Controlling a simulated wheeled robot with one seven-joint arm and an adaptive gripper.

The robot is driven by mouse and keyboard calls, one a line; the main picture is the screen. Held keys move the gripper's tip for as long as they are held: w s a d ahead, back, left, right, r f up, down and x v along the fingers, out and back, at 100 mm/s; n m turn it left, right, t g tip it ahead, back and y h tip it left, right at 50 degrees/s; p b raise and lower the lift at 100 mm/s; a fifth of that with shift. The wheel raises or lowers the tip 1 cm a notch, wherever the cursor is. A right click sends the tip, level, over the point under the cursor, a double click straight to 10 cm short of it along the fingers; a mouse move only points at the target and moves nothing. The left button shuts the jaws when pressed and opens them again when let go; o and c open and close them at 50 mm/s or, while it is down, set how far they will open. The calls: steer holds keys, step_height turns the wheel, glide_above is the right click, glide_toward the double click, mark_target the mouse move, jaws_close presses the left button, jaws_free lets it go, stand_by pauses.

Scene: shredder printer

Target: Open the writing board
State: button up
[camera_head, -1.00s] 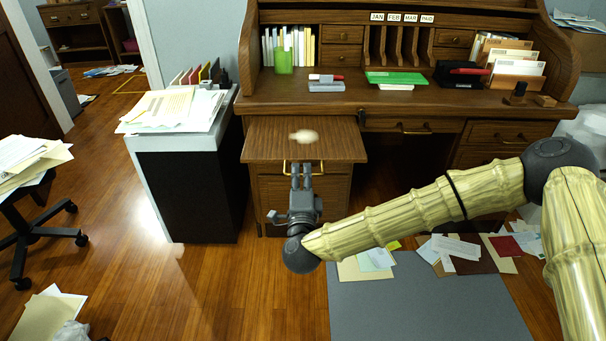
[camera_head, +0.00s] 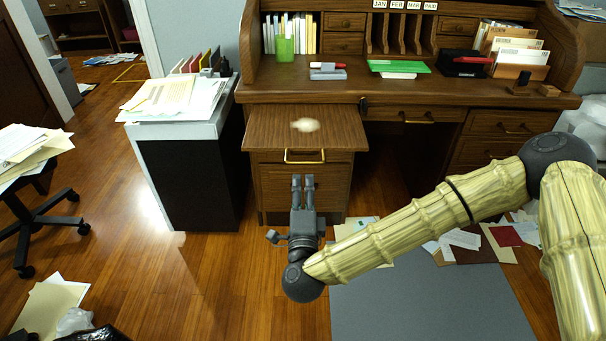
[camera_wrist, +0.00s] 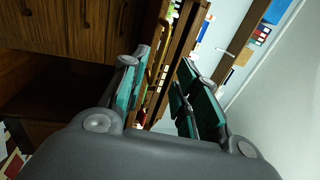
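The writing board (camera_head: 265,124) is a brown wooden slab that sticks out from the desk's left side above the drawers, with a pale round spot on top. A brass bar handle (camera_head: 304,161) shows at its front edge. My gripper (camera_head: 303,179) is in front of and below the handle, apart from it, pointing toward the desk. In the wrist view my gripper (camera_wrist: 163,72) has its two teal-padded fingers spread, with nothing clamped between them. Brown wooden edges show beyond the gap.
The roll-top desk (camera_head: 420,95) holds a green cup, books and papers. A dark cabinet (camera_head: 185,180) topped with papers stands close on the left. Papers lie on the grey mat (camera_head: 420,305) at right.

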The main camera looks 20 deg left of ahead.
steer(key=shift+v, duration=1.7)
steer(key=s+d+f+n+g, duration=0.3)
steer(key=d+f, duration=0.1)
steer(key=f, duration=0.4)
steer(key=s+d+f+n+g, duration=0.3)
steer(key=f, duration=0.6)
steer(key=s+d+f+n+g, duration=0.3)
steer(key=d+f+n, duration=0.1)
steer(key=f, duration=0.4)
steer(key=s+d+f+n+g+h, duration=0.1)
steer(key=s+d+f+g+h, duration=0.1)
steer(key=s+d+f, duration=0.35)
steer(key=s+d+f+n+g+h, duration=0.1)
steer(key=s+d+f+g, duration=0.15)
steer(key=d, duration=0.65)
steer(key=s+d+f+n+g+h, duration=0.1)
steer(key=s+d+f+g+h, duration=0.15)
steer(key=s+d, duration=0.35)
steer(key=s+d+g+h, duration=0.2)
steer(key=s+d, duration=0.3)
steer(key=d, duration=0.6)
step_height(320, 180, up, 26)
steer(key=p, duration=2.6)
steer(key=shift+d+g+p, duration=0.2)
steer(key=shift+g+p, duration=0.1)
steer(key=shift+p, duration=0.05)
